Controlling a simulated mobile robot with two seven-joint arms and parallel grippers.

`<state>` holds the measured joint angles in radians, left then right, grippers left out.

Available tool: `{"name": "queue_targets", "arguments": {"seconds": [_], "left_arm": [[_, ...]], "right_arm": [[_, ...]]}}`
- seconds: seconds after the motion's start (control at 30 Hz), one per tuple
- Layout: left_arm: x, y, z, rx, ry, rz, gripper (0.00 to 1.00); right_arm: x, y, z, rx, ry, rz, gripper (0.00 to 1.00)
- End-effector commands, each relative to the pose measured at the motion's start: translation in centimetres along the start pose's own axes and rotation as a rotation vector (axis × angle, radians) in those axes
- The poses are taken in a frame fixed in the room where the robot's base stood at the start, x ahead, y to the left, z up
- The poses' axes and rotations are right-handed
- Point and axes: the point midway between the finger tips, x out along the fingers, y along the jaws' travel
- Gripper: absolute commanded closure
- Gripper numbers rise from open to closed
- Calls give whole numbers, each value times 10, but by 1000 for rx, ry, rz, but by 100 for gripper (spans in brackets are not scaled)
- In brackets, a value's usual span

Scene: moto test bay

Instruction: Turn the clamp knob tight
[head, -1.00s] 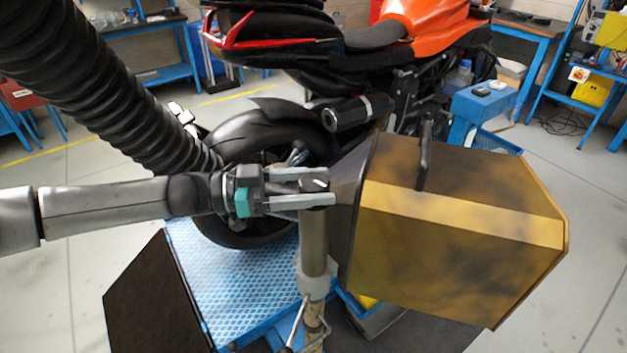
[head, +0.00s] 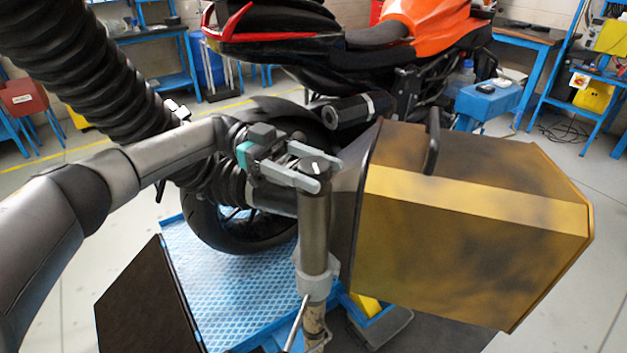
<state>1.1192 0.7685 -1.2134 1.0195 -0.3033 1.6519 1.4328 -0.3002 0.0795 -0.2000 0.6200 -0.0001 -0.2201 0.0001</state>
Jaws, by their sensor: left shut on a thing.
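The clamp knob (head: 313,167) is a dark round cap with a white mark, on top of an upright grey post (head: 314,235) with a clamp collar (head: 316,285) lower down. The fingers hide parts of the knob's sides. My right gripper is not in view.
A big yellow-brown hood (head: 475,225) with a dark handle stands close to the right of the post. The motorcycle (head: 370,50) is behind, its rear wheel (head: 235,220) on a blue lift platform (head: 225,300). A dark panel (head: 145,300) is at lower left.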

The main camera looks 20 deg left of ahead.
Motion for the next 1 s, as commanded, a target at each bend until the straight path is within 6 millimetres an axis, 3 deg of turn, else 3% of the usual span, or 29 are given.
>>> {"name": "queue_targets", "arguments": {"seconds": [0.57, 0.6, 0.83, 1.0], "left_arm": [[1, 0, -4, 5, 7, 36, 92], [1, 0, -4, 5, 7, 36, 34], [1, 0, -2, 3, 4, 35, 8], [0, 0, -1, 2, 3, 34, 7]], "right_arm": [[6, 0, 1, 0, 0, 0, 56], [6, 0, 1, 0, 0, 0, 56], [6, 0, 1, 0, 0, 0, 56], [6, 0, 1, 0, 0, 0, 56]]}}
